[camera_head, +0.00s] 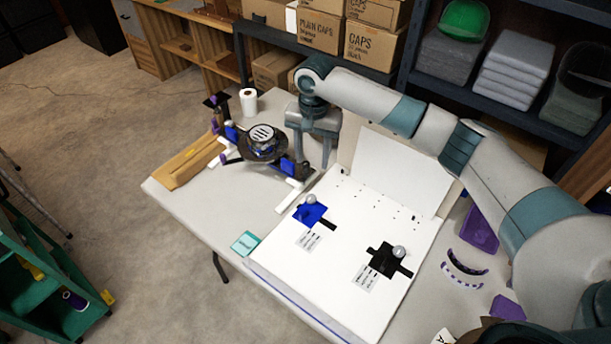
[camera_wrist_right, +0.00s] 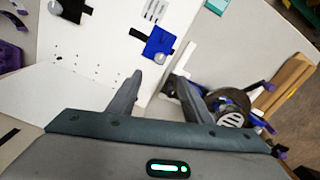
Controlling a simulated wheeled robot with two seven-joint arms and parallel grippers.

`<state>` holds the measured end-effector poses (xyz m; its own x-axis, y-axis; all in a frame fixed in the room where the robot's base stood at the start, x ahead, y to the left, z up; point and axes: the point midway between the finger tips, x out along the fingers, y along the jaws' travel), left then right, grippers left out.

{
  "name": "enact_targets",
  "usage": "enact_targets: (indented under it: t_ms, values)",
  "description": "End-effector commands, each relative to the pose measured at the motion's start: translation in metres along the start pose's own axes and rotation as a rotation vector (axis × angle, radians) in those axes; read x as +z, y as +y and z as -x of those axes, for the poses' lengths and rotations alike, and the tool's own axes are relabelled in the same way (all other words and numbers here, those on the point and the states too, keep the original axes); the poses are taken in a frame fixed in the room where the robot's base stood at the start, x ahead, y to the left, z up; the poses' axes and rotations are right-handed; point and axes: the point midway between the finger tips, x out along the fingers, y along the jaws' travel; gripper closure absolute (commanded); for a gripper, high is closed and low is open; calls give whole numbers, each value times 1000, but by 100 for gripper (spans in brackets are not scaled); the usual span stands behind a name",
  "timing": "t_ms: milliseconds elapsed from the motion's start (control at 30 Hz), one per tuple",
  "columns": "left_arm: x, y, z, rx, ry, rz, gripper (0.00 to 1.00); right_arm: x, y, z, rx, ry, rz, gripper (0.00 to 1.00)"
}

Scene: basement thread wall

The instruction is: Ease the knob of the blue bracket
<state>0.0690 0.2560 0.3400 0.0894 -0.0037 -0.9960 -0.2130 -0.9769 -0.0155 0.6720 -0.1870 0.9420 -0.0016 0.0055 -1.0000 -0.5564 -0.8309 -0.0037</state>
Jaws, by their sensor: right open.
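The blue bracket (camera_head: 313,214) is fixed on the white board (camera_head: 290,250), with its round grey knob (camera_head: 311,199) at its upper edge. In the right wrist view the blue bracket (camera_wrist_right: 158,40) and its knob (camera_wrist_right: 160,58) lie beyond the fingertips. My right gripper (camera_head: 312,160) is above the table, behind the blue bracket and apart from it. In the right wrist view its two fingers (camera_wrist_right: 157,77) are spread, with nothing between them. My left gripper is not in view.
A black bracket (camera_head: 380,258) with a grey knob (camera_head: 399,252) sits to the right on the board. A white upright panel (camera_head: 395,170) stands at the board's back. A black round device (camera_head: 262,145) on white feet stands close left of my right gripper. Purple parts (camera_head: 480,230) lie at right.

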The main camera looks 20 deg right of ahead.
Motion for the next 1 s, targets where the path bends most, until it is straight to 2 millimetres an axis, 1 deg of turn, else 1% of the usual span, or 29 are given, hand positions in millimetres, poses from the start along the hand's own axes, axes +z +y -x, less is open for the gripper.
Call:
enact_targets:
  t_ms: [433, 633, 833, 1000]
  values:
    - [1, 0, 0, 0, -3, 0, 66, -1, 2, 3, 6, 1, -4, 55]
    - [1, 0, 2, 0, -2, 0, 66, -1, 2, -2, 6, 0, -5, 55]
    - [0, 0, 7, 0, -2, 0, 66, 0, 2, -18, 7, -1, -4, 55]
    - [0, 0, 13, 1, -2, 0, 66, 0, 2, -44, 8, -1, -6, 55]
